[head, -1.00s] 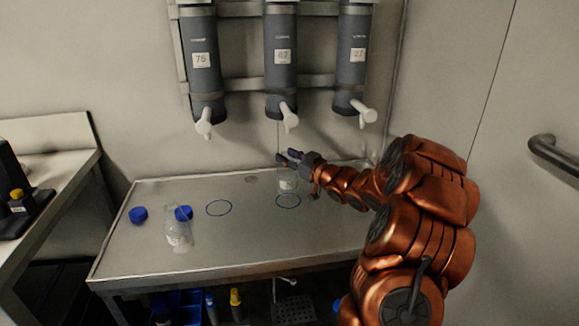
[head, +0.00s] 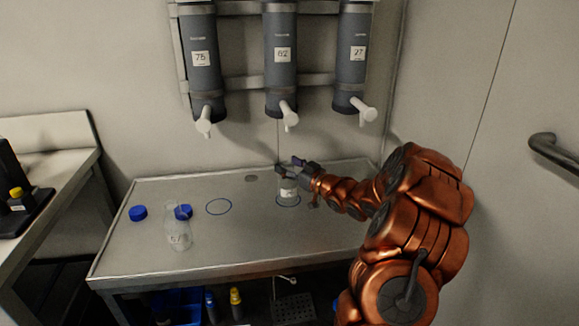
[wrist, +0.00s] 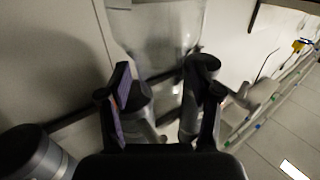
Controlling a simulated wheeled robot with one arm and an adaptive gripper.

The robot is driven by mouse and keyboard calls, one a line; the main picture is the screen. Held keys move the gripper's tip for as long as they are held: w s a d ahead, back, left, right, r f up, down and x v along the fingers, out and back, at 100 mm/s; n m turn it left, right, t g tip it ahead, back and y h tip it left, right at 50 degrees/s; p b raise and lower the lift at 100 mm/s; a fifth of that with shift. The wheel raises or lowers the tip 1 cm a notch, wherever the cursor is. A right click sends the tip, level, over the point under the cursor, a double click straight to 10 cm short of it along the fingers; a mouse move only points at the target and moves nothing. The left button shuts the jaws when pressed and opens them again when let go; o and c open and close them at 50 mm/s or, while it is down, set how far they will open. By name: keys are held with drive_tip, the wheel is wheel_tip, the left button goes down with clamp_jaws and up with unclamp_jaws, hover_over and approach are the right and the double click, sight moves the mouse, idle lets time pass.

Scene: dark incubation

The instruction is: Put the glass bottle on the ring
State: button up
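A clear glass bottle (head: 287,192) with a white label is upright at the right blue ring (head: 297,204), its base inside the outline. I cannot tell whether it bears fully on the table. My gripper (head: 289,169) is at its top, with the fingers apart by about the neck's width and seemingly closed around it. In the wrist view, clear glass (wrist: 155,35) shows just beyond the fingertips (wrist: 164,80); the contact itself is hidden. A second clear bottle (head: 179,236) stands at the left of the table. Another blue ring (head: 219,214) is empty.
Numbered grey cylinders (head: 281,60) with white taps hang on the wall above my gripper. The front middle of the table is clear.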

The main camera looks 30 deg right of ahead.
drive_tip(key=shift+r, duration=0.25)
drive_tip(key=shift+s+f, duration=0.1)
drive_tip(key=shift+s, duration=0.15)
drive_tip(key=s+d, duration=0.2)
drive_tip(key=s, duration=0.9)
drive_tip(key=shift+s, duration=0.15)
drive_tip(key=shift+d, duration=0.1)
